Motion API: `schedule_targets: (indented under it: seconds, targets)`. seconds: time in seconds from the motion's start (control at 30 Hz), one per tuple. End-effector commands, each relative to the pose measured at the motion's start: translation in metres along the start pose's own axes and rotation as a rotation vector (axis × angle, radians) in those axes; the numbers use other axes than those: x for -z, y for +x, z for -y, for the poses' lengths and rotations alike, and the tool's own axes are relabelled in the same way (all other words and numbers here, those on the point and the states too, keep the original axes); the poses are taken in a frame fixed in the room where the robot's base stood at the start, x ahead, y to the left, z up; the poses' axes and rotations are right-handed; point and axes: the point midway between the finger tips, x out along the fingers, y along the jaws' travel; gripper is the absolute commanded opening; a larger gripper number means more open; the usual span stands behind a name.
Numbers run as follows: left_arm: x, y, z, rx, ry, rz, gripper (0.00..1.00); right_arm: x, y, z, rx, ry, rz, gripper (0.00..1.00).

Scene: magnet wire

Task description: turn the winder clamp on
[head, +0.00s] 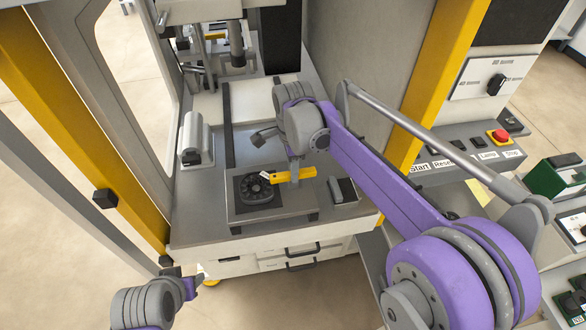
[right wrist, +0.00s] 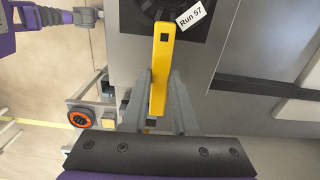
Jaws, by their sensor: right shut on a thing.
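The winder clamp's yellow handle (head: 280,177) sticks out to the right from a round black part (head: 254,188) on a grey plate at the front of the machine bench. In the right wrist view the yellow handle (right wrist: 161,50) runs up to the black part (right wrist: 152,8), with a "Run 57" tag (right wrist: 192,15) beside it. My right gripper (head: 294,176) is shut on the handle; its two grey fingers (right wrist: 158,95) lie on either side of it. My left gripper (head: 192,285) is low at the left, away from the bench; its fingers are unclear.
A grey cylinder block (head: 194,140) stands at the bench's left. A small dark-topped block (head: 343,191) is just right of the plate. Yellow posts (head: 425,70) frame the opening. A panel with a red button (head: 501,136) is at the right.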

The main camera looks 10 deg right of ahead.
Motion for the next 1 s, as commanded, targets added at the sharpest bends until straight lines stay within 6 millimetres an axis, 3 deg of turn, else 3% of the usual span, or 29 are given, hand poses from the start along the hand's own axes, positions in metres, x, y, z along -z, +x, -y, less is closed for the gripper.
schedule_targets:
  seconds: [0.63, 0.67, 0.8, 1.0]
  targets:
    - [-0.0001, 0.0001, 0.0000, 0.000, 0.000, 0.000, 0.50, 0.0000, -0.0004, 0.0002, 0.001, 0.048, 0.000, 0.00]
    - [-0.0001, 0.0001, 0.0000, 0.000, 0.000, 0.000, 0.50, 0.0000, -0.0004, 0.0002, 0.001, 0.048, 0.000, 0.33]
    - [-0.0002, 0.0001, 0.0000, 0.000, 0.000, 0.000, 0.50, 0.0000, -0.0004, 0.0001, 0.000, 0.047, 0.000, 0.57]
    - [-0.0002, 0.0002, 0.0000, 0.000, 0.000, 0.000, 0.50, 0.0000, -0.0002, 0.0001, 0.000, 0.046, 0.000, 0.57]
